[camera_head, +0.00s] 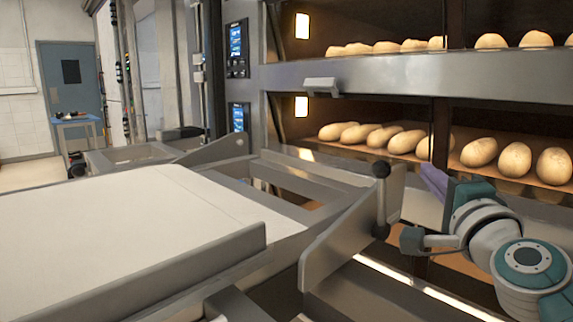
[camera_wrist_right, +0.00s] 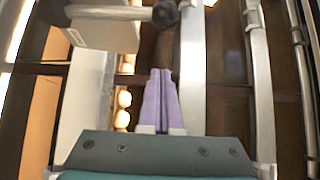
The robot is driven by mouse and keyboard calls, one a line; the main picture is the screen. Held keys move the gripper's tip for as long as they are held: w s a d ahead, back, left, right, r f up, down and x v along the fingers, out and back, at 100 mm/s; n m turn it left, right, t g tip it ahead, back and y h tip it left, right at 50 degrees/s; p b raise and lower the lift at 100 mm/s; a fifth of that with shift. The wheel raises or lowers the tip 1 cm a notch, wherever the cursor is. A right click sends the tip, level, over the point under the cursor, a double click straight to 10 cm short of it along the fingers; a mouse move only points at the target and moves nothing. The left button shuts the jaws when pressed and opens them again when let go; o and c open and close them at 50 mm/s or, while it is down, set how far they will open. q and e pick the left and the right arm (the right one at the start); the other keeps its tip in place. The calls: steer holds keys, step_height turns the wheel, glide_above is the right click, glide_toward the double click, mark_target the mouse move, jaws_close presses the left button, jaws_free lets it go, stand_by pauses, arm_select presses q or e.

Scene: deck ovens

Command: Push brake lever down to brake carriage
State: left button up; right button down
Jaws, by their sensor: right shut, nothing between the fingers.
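The brake lever (camera_head: 381,200) is a grey rod with a black ball knob on top. It stands upright at the side plate of the carriage (camera_head: 325,248) in the head view. In the right wrist view, the lever (camera_wrist_right: 115,13) lies across the top left, its dark knob pointing right. My right gripper (camera_head: 430,177) has purple fingers and is just right of the knob, apart from it. The right wrist view shows these fingers (camera_wrist_right: 160,73) shut together with nothing between them, a little below the knob in the picture. My left gripper is out of view.
The deck oven (camera_head: 370,75) stands behind, with several loaves (camera_head: 400,139) on its decks. A pale loading belt (camera_head: 150,225) fills the left front. A small blue table (camera_head: 75,123) stands far left. Metal rails run beneath my right arm.

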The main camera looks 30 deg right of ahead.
steer(key=shift+w+a, duration=0.3)
steer(key=shift+w, duration=0.4)
steer(key=shift+w+a, duration=0.25)
steer(key=shift+w, duration=0.5)
steer(key=shift+w+a, duration=0.3)
steer(key=shift+w, duration=0.4)
steer(key=s+a+f+n+t+y+b, duration=0.1)
steer(key=a+f+n+t+y+b, duration=0.2)
steer(key=n+b, duration=0.4)
steer(key=s+a+f+n+t+y+b, duration=0.2)
steer(key=a+f+n+t+b, duration=0.3)
steer(key=b, duration=1.1)
steer(key=shift+a+f+n+t+y, duration=0.35)
steer(key=shift+a+n+t+y, duration=0.2)
steer(key=shift+a+n, duration=0.5)
